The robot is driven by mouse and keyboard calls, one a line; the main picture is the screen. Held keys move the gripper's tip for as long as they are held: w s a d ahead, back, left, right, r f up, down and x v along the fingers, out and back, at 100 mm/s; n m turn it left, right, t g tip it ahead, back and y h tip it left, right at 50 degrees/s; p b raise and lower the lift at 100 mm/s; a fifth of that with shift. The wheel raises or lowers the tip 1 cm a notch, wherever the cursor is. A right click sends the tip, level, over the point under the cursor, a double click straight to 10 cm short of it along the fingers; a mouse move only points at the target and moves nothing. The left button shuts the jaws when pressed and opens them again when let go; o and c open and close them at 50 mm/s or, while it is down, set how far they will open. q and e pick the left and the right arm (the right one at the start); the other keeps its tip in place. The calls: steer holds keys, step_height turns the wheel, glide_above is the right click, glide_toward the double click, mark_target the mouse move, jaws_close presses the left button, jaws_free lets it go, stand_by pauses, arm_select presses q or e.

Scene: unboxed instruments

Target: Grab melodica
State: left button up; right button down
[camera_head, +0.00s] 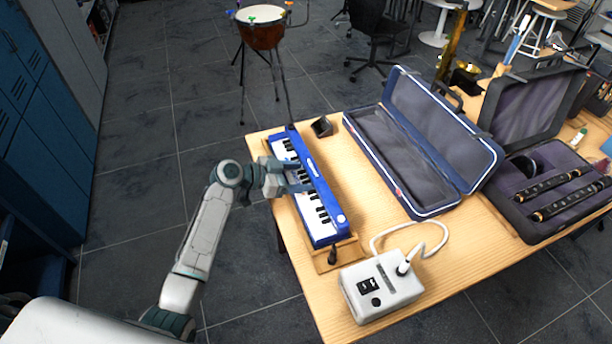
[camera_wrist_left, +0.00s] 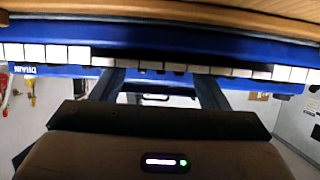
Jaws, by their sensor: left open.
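The melodica (camera_head: 313,187) is blue with white and black keys. It lies lengthwise along the left edge of the wooden table, on a light wooden piece. My left gripper (camera_head: 296,176) is at its keyboard side, near the middle of its length, with its two fingers reaching toward the keys. In the left wrist view the melodica's blue body and row of white keys (camera_wrist_left: 150,60) span the picture just ahead of the open fingers (camera_wrist_left: 165,85). I cannot tell whether the fingers touch it. My right gripper is not in view.
A grey box with a white cable (camera_head: 381,287) stands at the table's near end. An open, empty blue case (camera_head: 405,160) lies right of the melodica. A small dark block (camera_head: 321,126) sits near its far end. A dark case with black woodwind pieces (camera_head: 550,195) is further right.

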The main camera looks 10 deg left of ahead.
arm_select(q)
steer(key=shift+r, duration=0.1)
jaws_close()
